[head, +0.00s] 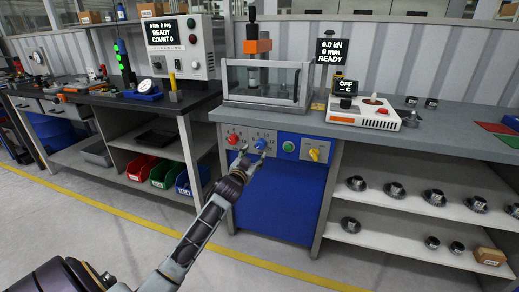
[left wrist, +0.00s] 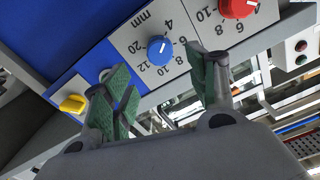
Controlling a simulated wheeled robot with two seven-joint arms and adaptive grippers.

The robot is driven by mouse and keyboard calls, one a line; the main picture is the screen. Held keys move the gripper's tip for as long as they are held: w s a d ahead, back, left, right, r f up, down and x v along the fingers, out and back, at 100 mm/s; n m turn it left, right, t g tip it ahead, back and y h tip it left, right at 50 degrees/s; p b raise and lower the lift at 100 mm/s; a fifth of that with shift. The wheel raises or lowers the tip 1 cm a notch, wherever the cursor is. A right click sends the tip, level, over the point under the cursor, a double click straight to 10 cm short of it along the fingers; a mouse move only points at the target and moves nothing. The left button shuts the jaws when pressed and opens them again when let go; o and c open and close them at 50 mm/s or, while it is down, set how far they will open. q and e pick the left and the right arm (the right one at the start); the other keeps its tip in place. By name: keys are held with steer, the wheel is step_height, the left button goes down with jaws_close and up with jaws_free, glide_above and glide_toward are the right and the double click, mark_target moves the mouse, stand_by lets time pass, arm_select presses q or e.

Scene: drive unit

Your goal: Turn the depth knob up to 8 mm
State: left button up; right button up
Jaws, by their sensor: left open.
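The blue depth knob (head: 261,144) is on the press bench's front panel; its dial is marked in mm. In the left wrist view the blue knob (left wrist: 159,48) shows beyond and between my fingertips, with a small white pointer mark. My left gripper (head: 246,154) is in front of the panel, close to the knob. In its wrist view the gripper (left wrist: 165,72) has its green-padded fingers spread and nothing between them. I cannot tell how large the gap to the knob is. The press display (head: 331,50) reads 0.0 kN, 0 mm, READY. My right gripper is out of view.
A red knob (head: 233,139) sits left of the blue one. A green button (head: 289,147) and a yellow switch (head: 314,155) sit to its right. The press guard (head: 265,83) stands on the bench above. Open shelves hold metal parts at right.

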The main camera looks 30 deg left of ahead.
mark_target(260, 146)
arm_select(q)
steer(key=shift+b+x, duration=1)
steer(key=shift+x, duration=2.45)
steer(key=shift+w+a, duration=0.15)
steer(key=shift+w, duration=0.55)
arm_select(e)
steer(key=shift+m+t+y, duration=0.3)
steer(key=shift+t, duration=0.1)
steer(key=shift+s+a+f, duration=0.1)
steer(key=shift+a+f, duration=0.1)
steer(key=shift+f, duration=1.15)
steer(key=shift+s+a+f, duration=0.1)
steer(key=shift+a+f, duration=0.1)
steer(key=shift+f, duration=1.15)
arm_select(q)
steer(key=c, duration=0.9)
steer(key=shift+c, duration=0.7)
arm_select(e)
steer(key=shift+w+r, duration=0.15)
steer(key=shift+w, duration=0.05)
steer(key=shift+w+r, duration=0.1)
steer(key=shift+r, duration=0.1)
